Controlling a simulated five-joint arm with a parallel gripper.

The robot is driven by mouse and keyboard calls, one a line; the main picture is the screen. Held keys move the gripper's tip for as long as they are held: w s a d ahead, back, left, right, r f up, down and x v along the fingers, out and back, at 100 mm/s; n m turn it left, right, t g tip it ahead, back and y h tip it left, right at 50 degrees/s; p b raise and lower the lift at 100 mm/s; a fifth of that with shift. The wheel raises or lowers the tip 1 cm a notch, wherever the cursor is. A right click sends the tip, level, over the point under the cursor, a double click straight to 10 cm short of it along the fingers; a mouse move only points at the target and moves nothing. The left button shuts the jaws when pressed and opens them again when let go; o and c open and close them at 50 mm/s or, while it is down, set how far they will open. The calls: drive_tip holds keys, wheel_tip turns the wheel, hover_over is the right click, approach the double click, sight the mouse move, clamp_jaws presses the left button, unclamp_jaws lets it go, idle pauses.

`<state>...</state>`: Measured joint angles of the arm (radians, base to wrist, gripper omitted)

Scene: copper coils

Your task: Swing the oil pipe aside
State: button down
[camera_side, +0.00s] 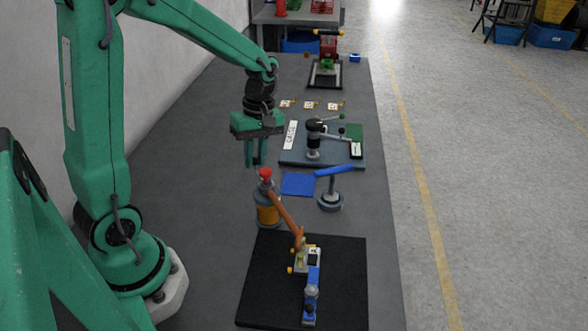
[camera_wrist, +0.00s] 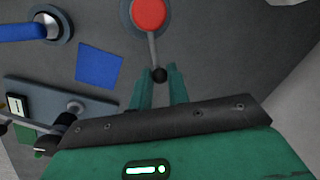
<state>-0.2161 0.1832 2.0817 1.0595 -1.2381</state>
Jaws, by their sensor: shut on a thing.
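The oil pipe (camera_side: 286,215) is a brown-orange tube. It slopes from the top of an orange and grey can (camera_side: 268,215) down over the small fixture on the black mat. A red cap (camera_side: 265,173) tops the can, and it also shows as a red disc in the wrist view (camera_wrist: 149,13). From the cap a thin grey rod (camera_wrist: 153,48) runs to a black knob (camera_wrist: 159,75). My gripper (camera_side: 256,163) is just behind the cap, pointing down, and its fingers (camera_wrist: 157,72) are shut on the knob. The brown tube is out of the wrist view.
The black mat (camera_side: 257,290) bears a fixture (camera_side: 306,259) with blue and yellow parts. A blue-handled stand (camera_side: 330,195) and a blue pad (camera_side: 297,184) are to the right. Behind is a board (camera_side: 290,156) with a lever device. Bare table lies left of the can.

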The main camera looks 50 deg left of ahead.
drive_tip(key=shift+w+d+m, duration=0.1)
drive_tip(key=shift+w+m, duration=0.25)
drive_tip(key=shift+m, duration=0.15)
drive_tip(key=c, duration=1.3)
unclamp_jaws()
drive_tip(key=shift+c, duration=0.2)
drive_tip(key=shift+r, duration=0.1)
wheel_tip(320, 180, up, 8)
drive_tip(key=w, duration=0.1)
drive_tip(key=shift+w+f, duration=0.15)
drive_tip(key=shift+f, duration=0.05)
